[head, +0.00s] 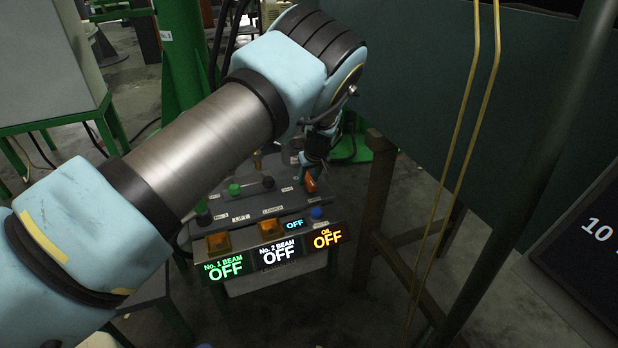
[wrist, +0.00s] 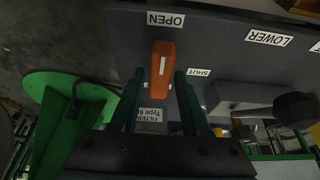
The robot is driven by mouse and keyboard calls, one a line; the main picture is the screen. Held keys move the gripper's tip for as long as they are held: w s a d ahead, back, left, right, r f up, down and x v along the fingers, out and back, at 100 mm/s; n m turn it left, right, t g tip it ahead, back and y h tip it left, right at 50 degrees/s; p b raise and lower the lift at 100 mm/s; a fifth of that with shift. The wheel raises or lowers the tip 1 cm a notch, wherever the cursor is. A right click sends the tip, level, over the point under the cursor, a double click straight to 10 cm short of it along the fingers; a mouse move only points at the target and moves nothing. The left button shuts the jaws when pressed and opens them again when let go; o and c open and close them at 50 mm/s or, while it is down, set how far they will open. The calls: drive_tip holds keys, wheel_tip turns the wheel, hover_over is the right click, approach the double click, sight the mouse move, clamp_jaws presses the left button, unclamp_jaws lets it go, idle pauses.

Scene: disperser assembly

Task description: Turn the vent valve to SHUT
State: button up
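The vent valve handle (wrist: 162,65) is an orange lever with a white stripe. In the wrist view it points up the picture toward the OPEN label (wrist: 165,19). The SHUT label (wrist: 198,72) is to its right. My gripper (wrist: 159,80) is open, with one dark green finger on each side of the handle. Small gaps seem to show between the fingers and the handle; contact cannot be told. In the head view the orange handle (head: 310,183) shows at the right of the console, just below my gripper (head: 316,160), whose fingers are mostly hidden there.
The grey console (head: 228,222) carries a green knob (head: 235,188), a black knob (head: 268,182), amber buttons (head: 218,243) and a blue knob (head: 317,212). Lit OFF displays (head: 279,254) line its front. A rusty frame leg (head: 372,205) and yellow cables (head: 459,125) stand to the right.

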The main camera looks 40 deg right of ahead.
clamp_jaws()
drive_tip(key=shift+m, duration=0.3)
drive_tip(key=m+g+h+p, duration=0.1)
drive_tip(key=m+p, duration=0.1)
drive_tip(key=m, duration=0.1)
drive_tip(key=shift+w+a+r, duration=0.1)
drive_tip(key=shift+a, duration=0.05)
drive_tip(key=m, duration=0.3)
drive_tip(key=m+g+h, duration=0.1)
drive_tip(key=m, duration=0.2)
drive_tip(key=shift+w+g+h+p, duration=0.15)
drive_tip(key=shift+g+h+p, duration=0.15)
drive_tip(key=m+g, duration=0.1)
drive_tip(key=m, duration=0.3)
drive_tip(key=shift+w+a+g+b, duration=0.1)
drive_tip(key=shift+g+b, duration=0.2)
drive_tip(key=shift+g, duration=0.1)
drive_tip(key=shift+m+g+b, duration=0.7)
drive_tip(key=shift+m, duration=1.5)
drive_tip(key=shift+o, duration=1.6)
unclamp_jaws()
